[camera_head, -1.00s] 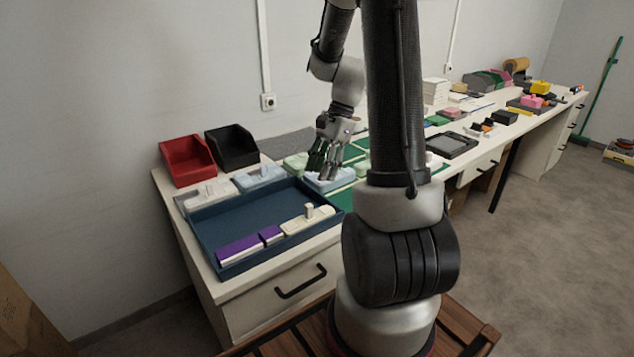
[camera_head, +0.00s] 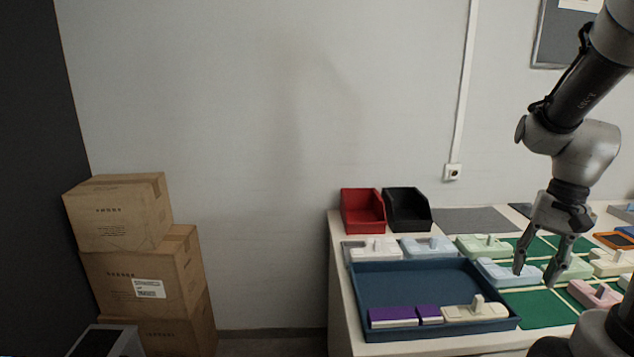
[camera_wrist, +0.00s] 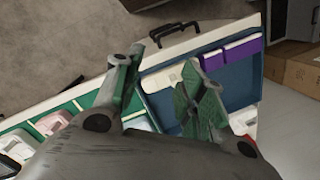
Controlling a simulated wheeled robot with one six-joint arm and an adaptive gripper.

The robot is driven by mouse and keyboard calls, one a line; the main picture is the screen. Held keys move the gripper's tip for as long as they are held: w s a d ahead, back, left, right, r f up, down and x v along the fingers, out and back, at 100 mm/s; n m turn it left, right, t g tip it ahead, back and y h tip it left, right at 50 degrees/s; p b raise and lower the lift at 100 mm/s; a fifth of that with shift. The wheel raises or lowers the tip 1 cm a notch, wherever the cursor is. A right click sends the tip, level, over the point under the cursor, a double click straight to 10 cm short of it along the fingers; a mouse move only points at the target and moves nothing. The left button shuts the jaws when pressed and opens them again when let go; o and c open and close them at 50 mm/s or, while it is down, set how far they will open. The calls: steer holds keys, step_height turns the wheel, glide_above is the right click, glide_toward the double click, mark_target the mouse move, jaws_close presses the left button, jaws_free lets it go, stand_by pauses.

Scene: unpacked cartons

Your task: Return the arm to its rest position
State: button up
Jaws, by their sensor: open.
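My gripper (camera_head: 537,270) is open and empty above the workbench, its fingers pointing down over the light blue block (camera_head: 508,271) beside the blue tray. In the wrist view my gripper (camera_wrist: 155,95) shows two spread fingers with nothing between them. The arm reaches in from the upper right of the head view. The blue tray (camera_head: 415,287) lies left of the gripper and holds purple-topped pieces (camera_head: 393,317) and a cream block with a peg (camera_head: 475,310) along its front side. My gripper's height above the blocks is hard to judge.
A red bin (camera_head: 362,211) and a black bin (camera_head: 407,210) stand at the bench's back left. Pale blocks sit on green mats (camera_head: 537,308) to the right. Stacked cartons (camera_head: 145,275) stand on the floor at left. The wall space between is empty.

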steer(key=s+a+r+n+t+h, duration=0.1)
steer(key=s+a+r+n+t, duration=0.4)
steer(key=r, duration=0.5)
steer(key=s+a+n, duration=0.1)
steer(key=s+n, duration=0.1)
steer(key=shift+s+a+h, duration=0.2)
steer(key=shift+s+h, duration=0.1)
steer(key=shift+h, duration=0.1)
steer(key=shift+c, duration=0.5)
